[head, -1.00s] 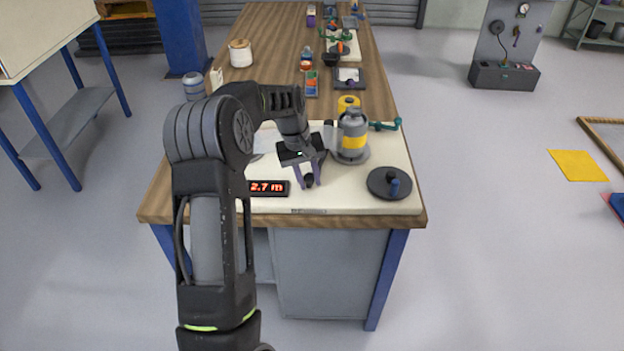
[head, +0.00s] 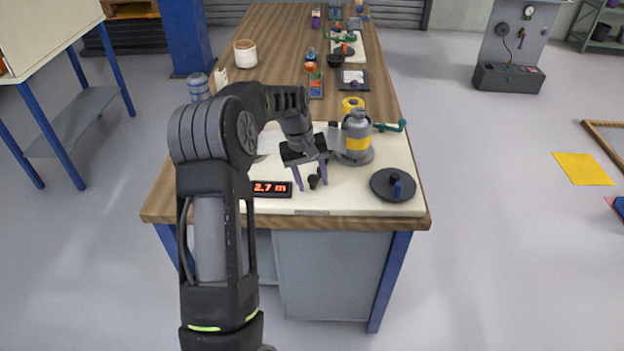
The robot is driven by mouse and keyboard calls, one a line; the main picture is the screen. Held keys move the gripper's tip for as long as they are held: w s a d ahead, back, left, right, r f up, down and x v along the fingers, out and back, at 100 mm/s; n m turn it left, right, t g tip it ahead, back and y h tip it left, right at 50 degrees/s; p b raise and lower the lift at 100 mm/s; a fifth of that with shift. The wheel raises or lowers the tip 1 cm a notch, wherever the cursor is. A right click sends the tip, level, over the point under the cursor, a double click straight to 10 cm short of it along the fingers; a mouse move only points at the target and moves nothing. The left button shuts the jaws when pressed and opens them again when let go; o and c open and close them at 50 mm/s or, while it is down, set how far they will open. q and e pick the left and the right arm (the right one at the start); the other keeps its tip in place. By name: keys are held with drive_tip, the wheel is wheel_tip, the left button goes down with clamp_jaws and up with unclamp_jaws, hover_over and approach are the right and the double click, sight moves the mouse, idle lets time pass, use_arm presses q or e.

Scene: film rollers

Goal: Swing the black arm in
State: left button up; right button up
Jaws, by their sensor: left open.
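A small black piece (head: 315,181), which looks like the end of the black arm, shows low over the cream board (head: 350,205). My left gripper (head: 314,187) points down at it from above. Its two purple fingers are apart, one on each side of the black piece, with a visible gap to it. The rest of the black arm is hidden behind my gripper and wrist. A grey canister with a yellow band (head: 358,138) stands just right of my gripper. My right gripper is not in view.
A red-lit display (head: 271,189) reading 2.7 m lies left of the fingers. A black disc with a blue knob (head: 393,185) sits at the right. A yellow roll (head: 352,106) and a green crank (head: 391,127) are behind the canister. The board's front strip is clear.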

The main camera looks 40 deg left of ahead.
use_arm(q)
wheel_tip(320, 180, up, 8)
drive_tip(key=s+a, duration=0.1)
drive_tip(key=shift+f+b, duration=0.25)
drive_tip(key=shift+b, duration=0.15)
idle(0.4)
